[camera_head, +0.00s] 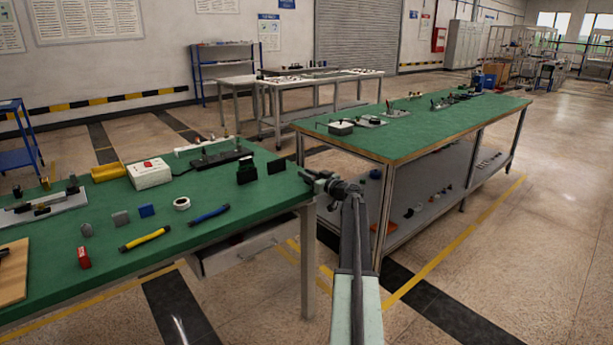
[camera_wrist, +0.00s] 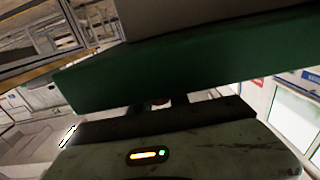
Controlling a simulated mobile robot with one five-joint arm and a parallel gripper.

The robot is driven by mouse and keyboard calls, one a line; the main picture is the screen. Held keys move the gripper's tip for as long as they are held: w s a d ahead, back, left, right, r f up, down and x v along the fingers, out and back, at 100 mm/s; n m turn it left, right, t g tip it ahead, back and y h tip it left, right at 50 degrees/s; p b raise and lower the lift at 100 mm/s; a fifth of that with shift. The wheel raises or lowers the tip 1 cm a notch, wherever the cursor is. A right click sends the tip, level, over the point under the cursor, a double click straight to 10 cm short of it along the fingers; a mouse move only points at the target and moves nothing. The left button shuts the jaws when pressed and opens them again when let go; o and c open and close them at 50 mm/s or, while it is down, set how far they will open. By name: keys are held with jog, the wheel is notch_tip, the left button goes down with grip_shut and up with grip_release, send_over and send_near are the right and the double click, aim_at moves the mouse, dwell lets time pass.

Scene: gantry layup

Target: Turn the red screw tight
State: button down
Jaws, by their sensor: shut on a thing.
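My gripper (camera_head: 312,177) is at the right end of the left green-topped table, level with its edge. Most of the screw is hidden by the fingers and by the green slab in front. I cannot tell how far it is screwed in. The screw cannot be made out in the head view.
The left table (camera_head: 235,225) bears a black block (camera_head: 246,171), a dark plate (camera_head: 277,166), a blue-handled tool (camera_head: 209,214), a tape roll (camera_head: 181,203) and a white box (camera_head: 149,174). A second green table (camera_head: 420,135) stands right. Open floor lies at lower right.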

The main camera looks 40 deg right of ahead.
jog(key=m+h, duration=0.1)
jog(key=h, duration=0.1)
jog(key=m+g+h, duration=0.1)
jog(key=m+h, duration=0.2)
jog(key=h, duration=0.1)
jog(key=shift+s+d+g+h, duration=0.1)
jog(key=shift+d+g+h, duration=0.2)
jog(key=shift+d, duration=0.05)
jog(key=shift+s+d+m+g+h, duration=0.1)
jog(key=shift+d+m+g+h, duration=0.1)
jog(key=shift+m+g+h, duration=0.65)
jog(key=shift+s+d+m+g+h, duration=0.1)
jog(key=shift+d+m+g+h, duration=0.1)
jog(key=shift+m+g+h, duration=0.7)
jog(key=shift+s+d+m+g+h, duration=0.15)
jog(key=shift+m+g+h, duration=0.3)
jog(key=shift+m+h, duration=0.5)
jog(key=shift+d+h, duration=0.15)
jog(key=shift+h, duration=0.15)
jog(key=c, duration=1.3)
grip_release()
jog(key=shift+o, duration=0.2)
jog(key=shift+s, duration=0.1)
jog(key=v, duration=0.7)
jog(key=shift+s+a, duration=0.15)
jog(key=shift+a, duration=0.25)
